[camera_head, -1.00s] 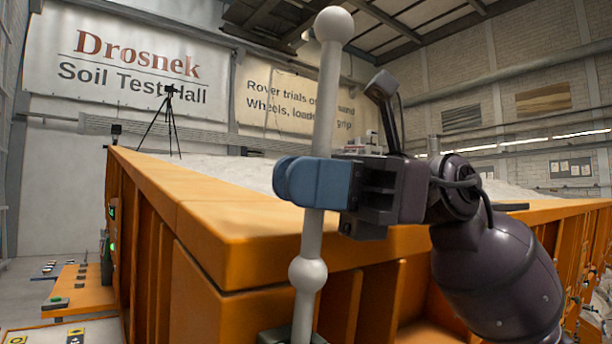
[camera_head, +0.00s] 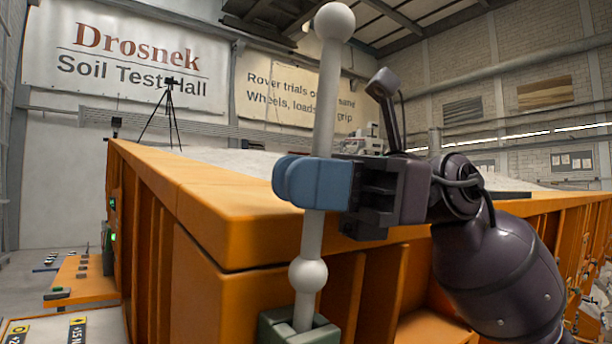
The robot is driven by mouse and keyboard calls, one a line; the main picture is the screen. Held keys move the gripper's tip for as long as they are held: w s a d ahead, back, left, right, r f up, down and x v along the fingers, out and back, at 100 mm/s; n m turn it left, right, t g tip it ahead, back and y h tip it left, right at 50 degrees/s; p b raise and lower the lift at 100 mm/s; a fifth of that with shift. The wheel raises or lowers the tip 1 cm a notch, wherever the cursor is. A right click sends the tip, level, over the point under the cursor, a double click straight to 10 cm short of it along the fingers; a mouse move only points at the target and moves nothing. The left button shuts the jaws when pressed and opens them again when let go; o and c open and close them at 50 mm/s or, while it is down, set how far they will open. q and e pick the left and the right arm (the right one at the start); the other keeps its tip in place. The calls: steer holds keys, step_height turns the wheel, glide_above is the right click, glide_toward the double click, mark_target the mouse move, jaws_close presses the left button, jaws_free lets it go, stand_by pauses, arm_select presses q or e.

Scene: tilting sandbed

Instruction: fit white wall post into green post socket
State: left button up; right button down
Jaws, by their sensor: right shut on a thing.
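The white wall post (camera_head: 325,110) stands nearly upright, leaning slightly, with a ball at its top and another ball (camera_head: 308,274) lower down. My right gripper (camera_head: 312,183) is shut on the post at about its middle, with blue fingers around it. The green post socket (camera_head: 298,331) is at the bottom of the picture, against the front of the orange sandbed. The post's lower end meets the socket's opening; how deep it sits I cannot tell. My left gripper is not in view.
The orange sandbed (camera_head: 210,195) fills the middle, its corner close behind the post. Pale sand (camera_head: 225,160) lies inside its rim. An orange side shelf (camera_head: 78,275) and a labelled panel (camera_head: 60,328) are at lower left. A tripod (camera_head: 170,115) stands far back.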

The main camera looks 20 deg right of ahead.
steer(key=shift+w+f, duration=0.1)
steer(key=shift+f, duration=0.25)
steer(key=c, duration=1)
jaws_free()
steer(key=shift+f, duration=0.1)
steer(key=shift+d, duration=0.25)
steer(key=w+d+b, duration=0.1)
steer(key=d+b, duration=0.1)
steer(key=d, duration=0.8)
steer(key=shift+w, duration=0.4)
steer(key=shift+f, duration=0.1)
